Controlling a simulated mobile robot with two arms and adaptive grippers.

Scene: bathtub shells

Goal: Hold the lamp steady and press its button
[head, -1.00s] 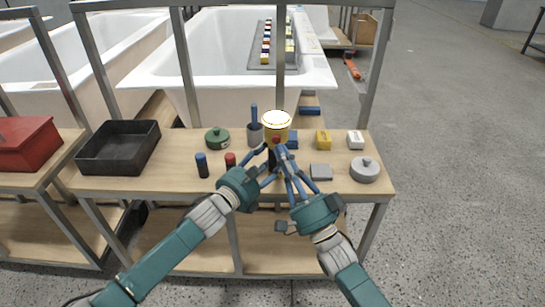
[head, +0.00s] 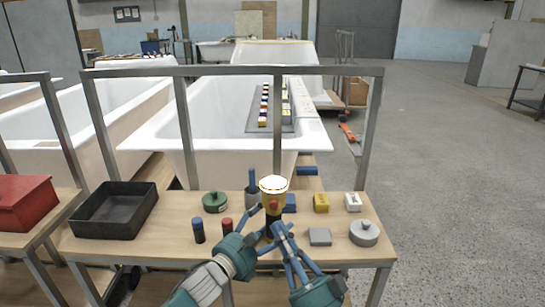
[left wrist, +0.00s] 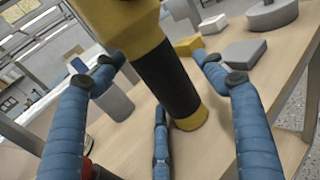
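The lamp (head: 273,187) stands upright on the wooden bench, with a pale round top, a yellow head and a dark grip. Its red button (head: 274,204) faces me. In the left wrist view the lamp's black grip (left wrist: 168,80) rises between the spread fingers of my left gripper (left wrist: 162,68), with gaps beside it. My left gripper also shows in the head view (head: 262,222), at the lamp's left side. My right gripper (head: 281,230) is just in front of the lamp, below the button, with its fingers drawn together. Contact with the lamp cannot be made out.
Blue (head: 198,230) and red (head: 227,228) cylinders stand left of the lamp, with a green round pot (head: 215,202) behind. Right are a yellow block (head: 321,203), a grey block (head: 320,237) and a grey lidded disc (head: 364,233). A black tray (head: 142,222) lies far left.

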